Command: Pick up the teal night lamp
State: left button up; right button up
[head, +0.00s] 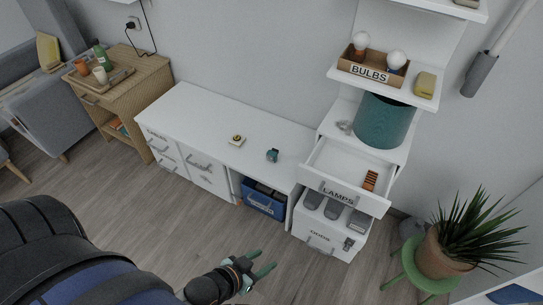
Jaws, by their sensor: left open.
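A small teal object (272,155) with a dark part, which looks like the teal night lamp, sits on the white desk top (205,125) near its right part. A large teal cylinder (385,122) stands on the right-hand shelf unit, under the upper shelf. My left gripper (259,267) is open and empty, with green fingertips, over the floor in front of the desk and well apart from the small teal object. My right gripper is not in view.
A drawer labelled LAMPS (338,194) stands open with an orange-brown item inside. A small yellow-and-dark object (236,140) lies on the desk. A bulb box (372,66) is on the upper shelf. A potted plant (452,240) stands at right. The desk's left half is clear.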

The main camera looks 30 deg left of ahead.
aim_at(274, 153)
jog(key=i+j, duration=0.15)
jog(key=j, duration=0.2)
jog(key=i+j, duration=0.1)
jog(key=j, duration=0.25)
jog(key=i+j, duration=0.15)
jog(key=j, duration=0.2)
jog(key=i+j, duration=0.15)
jog(key=j, duration=0.15)
jog(key=i+j, duration=0.15)
jog(key=j, duration=0.2)
